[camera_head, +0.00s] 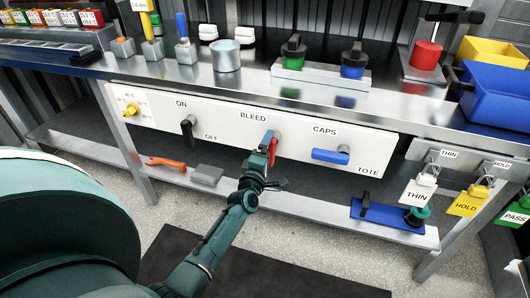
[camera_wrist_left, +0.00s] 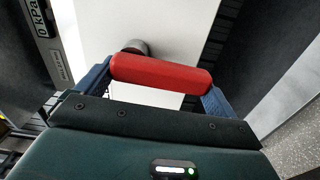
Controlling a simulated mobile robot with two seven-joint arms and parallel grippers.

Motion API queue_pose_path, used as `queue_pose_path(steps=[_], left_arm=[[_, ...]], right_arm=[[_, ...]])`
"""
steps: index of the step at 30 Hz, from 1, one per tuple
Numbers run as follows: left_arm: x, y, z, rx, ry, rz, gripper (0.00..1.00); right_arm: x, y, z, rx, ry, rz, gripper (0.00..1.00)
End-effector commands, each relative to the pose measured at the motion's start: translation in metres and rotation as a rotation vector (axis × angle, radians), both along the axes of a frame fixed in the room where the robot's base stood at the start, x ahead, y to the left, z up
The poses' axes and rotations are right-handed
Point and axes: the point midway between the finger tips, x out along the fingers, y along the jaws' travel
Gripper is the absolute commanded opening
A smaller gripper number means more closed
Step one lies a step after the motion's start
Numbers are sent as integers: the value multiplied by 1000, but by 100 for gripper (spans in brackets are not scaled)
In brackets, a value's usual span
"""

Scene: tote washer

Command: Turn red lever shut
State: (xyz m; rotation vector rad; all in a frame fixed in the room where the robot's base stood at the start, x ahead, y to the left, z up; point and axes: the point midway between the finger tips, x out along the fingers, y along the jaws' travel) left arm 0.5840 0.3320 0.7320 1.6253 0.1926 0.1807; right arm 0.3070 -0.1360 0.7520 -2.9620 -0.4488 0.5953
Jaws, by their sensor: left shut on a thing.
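The red lever (camera_head: 273,149) is on the white front panel (camera_head: 225,131) below the word BLEED. Its handle hangs down, slightly tilted, from a grey pivot. My left gripper (camera_head: 266,146) comes up from below and is shut on the red lever, partly covering it in the head view. In the left wrist view the red lever (camera_wrist_left: 160,73) lies across between the two blue fingertips, one at each end. My right gripper is not in view.
On the same panel, a black lever (camera_head: 188,131) by ON and OFF is left of the red one, and a blue lever (camera_head: 330,156) under CAPS is to the right. The steel counter (camera_head: 170,85) is above. A lower shelf (camera_head: 290,207) holds an orange tool (camera_head: 166,163).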

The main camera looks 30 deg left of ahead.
Motion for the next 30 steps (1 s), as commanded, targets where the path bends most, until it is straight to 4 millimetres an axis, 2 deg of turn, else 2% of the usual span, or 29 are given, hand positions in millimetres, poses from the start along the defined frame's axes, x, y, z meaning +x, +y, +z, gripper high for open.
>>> queue_pose_path(steps=[6, 21, 22, 24, 30], left_arm=[[2, -3, 1, -59, -18, -1, 53], [2, -4, 2, -85, -26, -1, 53], [2, -4, 2, -85, -26, -1, 94], [2, -4, 2, -85, -26, -1, 100], [1, -3, 1, -80, -22, 0, 100]], right_arm=[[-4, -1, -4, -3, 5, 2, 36], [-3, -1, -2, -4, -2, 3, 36], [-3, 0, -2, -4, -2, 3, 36], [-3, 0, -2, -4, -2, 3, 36], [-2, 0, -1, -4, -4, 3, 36]])
